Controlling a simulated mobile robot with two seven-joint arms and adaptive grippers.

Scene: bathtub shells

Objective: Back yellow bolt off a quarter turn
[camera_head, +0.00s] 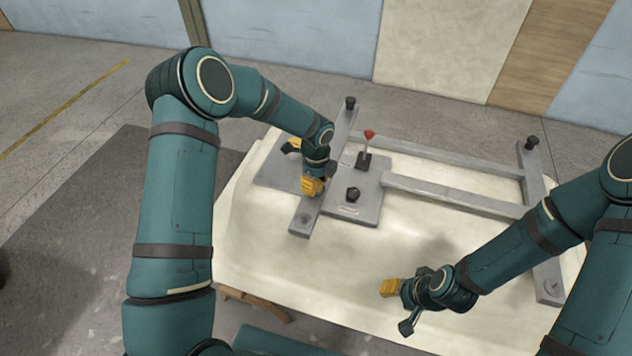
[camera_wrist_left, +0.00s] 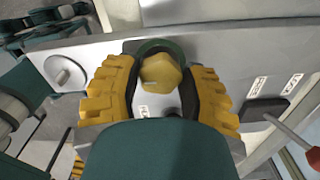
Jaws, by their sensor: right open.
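The yellow bolt (camera_wrist_left: 161,72) has a six-sided head with a dark ring behind it, on a grey bar (camera_wrist_left: 215,62) in the left wrist view. My left gripper (camera_wrist_left: 163,88) has its two yellow-padded fingers on either side of the bolt head, close against its flanks. It appears shut on the bolt. In the head view my left gripper (camera_head: 313,187) is down at the near part of the grey bar (camera_head: 303,220), and the bolt is hidden there. My right gripper (camera_head: 397,305) is open and empty over the near part of the pale shell.
A pale tub shell (camera_head: 275,262) lies under a grey frame (camera_head: 450,189). A plate (camera_head: 365,210) carries a black knob (camera_head: 353,194) and a red-tipped lever (camera_head: 368,136). Black knobs (camera_head: 350,103) (camera_head: 532,143) top the frame's far ends. The shell's near middle is clear.

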